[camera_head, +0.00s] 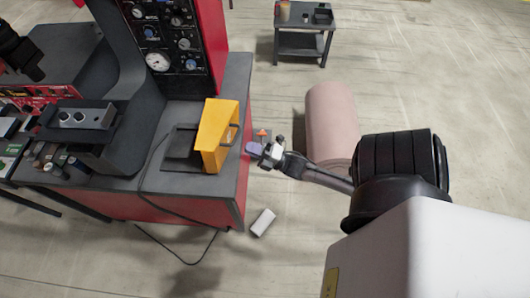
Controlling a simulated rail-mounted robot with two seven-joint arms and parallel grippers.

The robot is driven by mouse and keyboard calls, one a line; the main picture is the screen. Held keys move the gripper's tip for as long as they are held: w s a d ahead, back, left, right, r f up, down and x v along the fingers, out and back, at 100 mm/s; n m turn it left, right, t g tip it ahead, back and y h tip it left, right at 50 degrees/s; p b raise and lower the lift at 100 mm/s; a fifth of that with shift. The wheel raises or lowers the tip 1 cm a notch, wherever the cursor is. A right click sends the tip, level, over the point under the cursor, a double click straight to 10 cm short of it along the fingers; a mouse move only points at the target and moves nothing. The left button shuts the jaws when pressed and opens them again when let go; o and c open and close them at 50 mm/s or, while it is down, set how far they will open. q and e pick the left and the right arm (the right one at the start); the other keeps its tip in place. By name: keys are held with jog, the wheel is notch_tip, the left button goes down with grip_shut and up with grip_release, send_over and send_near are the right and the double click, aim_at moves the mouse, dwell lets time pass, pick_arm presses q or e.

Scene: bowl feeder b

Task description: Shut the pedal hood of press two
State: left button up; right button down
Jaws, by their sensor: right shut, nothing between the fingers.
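The yellow pedal hood (213,138) stands upright on the right part of the grey-topped, red-sided press bench. A dark flat base (180,158) lies just to its left, and the hood looks raised at that base's right side. My right gripper (256,149) is shut and empty, just right of the hood at the bench's right edge. A small gap seems to separate them, but contact is hard to judge. A dark part of my left arm (20,55) shows at the upper left; its fingers cannot be made out.
A press panel with a gauge (158,62) rises behind the hood. A dark cable (150,165) runs over the bench front. A small orange cone-like item (262,132) is beside my right gripper. A pink roll (330,120) and a white block (263,222) are on the floor.

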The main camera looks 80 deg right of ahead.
aim_at(223, 138)
jog(key=x, duration=0.3)
jog(key=shift+w, duration=0.1)
jog(key=shift+r, duration=0.1)
dwell(0.3)
